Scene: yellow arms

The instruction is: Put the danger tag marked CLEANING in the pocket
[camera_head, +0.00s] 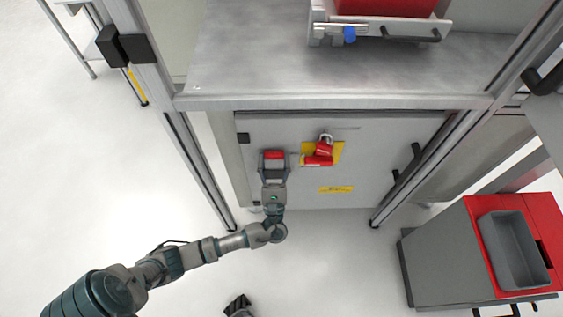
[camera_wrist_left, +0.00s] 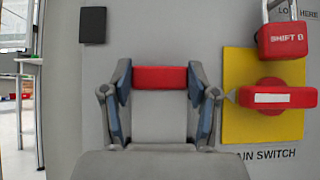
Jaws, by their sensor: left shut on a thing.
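My left gripper (camera_head: 274,158) is in front of the grey cabinet door. In the left wrist view its fingers (camera_wrist_left: 160,85) are shut on the two sides of a flat tag (camera_wrist_left: 160,77) with a red top band and a pale body below. The tag's red band also shows in the head view (camera_head: 274,155). No lettering on it can be read, so I cannot confirm CLEANING. I cannot tell whether it touches the door. I cannot make out the pocket. A dark part (camera_head: 238,306) at the bottom edge may be my right gripper; its fingers are unclear.
Right of the tag, a red switch handle (camera_wrist_left: 278,96) sits on a yellow plate (camera_wrist_left: 237,70), with a red padlock (camera_wrist_left: 285,40) marked SHIFT B above it. A metal worktop (camera_head: 240,75) overhangs the door. A red-and-grey cart (camera_head: 450,255) stands at right. Floor at left is clear.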

